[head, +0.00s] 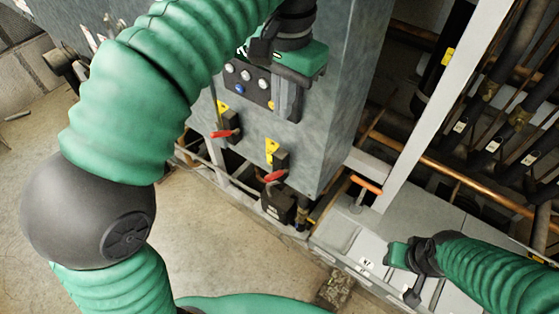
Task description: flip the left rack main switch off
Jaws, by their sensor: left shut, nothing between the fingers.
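Two rotary main switches with red handles are on the grey cabinet front, each beside a yellow warning label. The left switch (225,133) is higher in the picture, and its red handle points left, roughly level. The right switch (275,176) is lower, and its handle is also turned left with a slight tilt. I cannot tell which positions mean on or off. My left gripper (287,108) is shut and empty, in front of the cabinet above the switches, apart from both red handles. My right gripper (398,275) is at the lower right, far from the switches; its finger opening is unclear.
A button panel (240,80) is on the cabinet (335,110) beside my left gripper. An orange-handled valve (366,185) stands above pale grey boxes (365,243) at lower right. Copper pipes (425,158) and dark pipes run at right. Concrete floor (205,215) is open below the cabinet.

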